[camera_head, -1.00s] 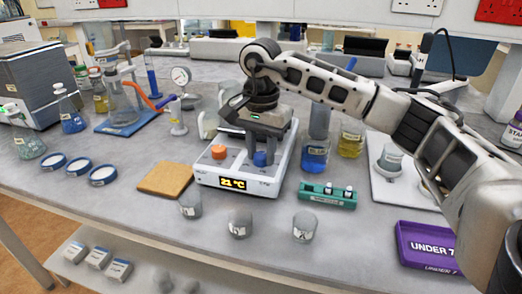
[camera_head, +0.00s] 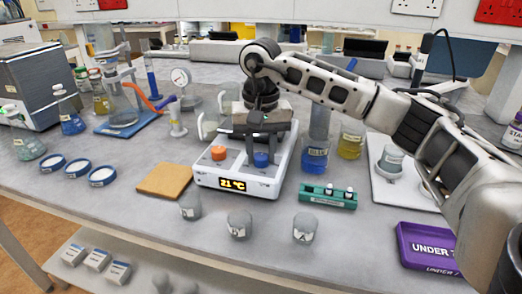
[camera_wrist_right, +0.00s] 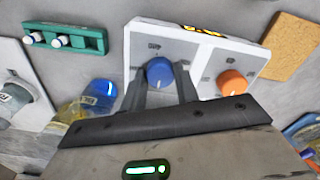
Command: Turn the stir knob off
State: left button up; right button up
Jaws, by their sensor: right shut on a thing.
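The white hotplate stirrer (camera_head: 238,188) stands mid-table, its lit display reading 21 °C. Its front carries an orange knob (camera_head: 218,153) on the left and a blue knob (camera_head: 261,160) on the right. The knob labels are too small to read for sure. My right gripper (camera_head: 262,153) points down from above and is shut on the blue knob. In the right wrist view, the fingers (camera_wrist_right: 160,86) lie on either side of the blue knob (camera_wrist_right: 159,72); the orange knob (camera_wrist_right: 231,82) is free beside them. My left gripper is not in view.
A green vial rack (camera_head: 328,196) stands right of the stirrer, a tan pad (camera_head: 165,180) to its left. Clear beakers (camera_head: 239,224) stand in front. Blue and yellow liquids in glassware (camera_head: 315,158) stand close behind right. A purple tray (camera_head: 428,245) lies front right.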

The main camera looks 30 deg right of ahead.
aim_at(261, 155)
jog(key=shift+r, duration=0.15)
jog(key=o, duration=1)
jog(key=shift+c, duration=0.2)
pick_arm(q)
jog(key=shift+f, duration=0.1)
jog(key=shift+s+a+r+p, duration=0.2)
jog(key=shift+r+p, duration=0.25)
jog(key=shift+p, duration=0.75)
pick_arm(e)
notch_tip(261, 155, up, 16)
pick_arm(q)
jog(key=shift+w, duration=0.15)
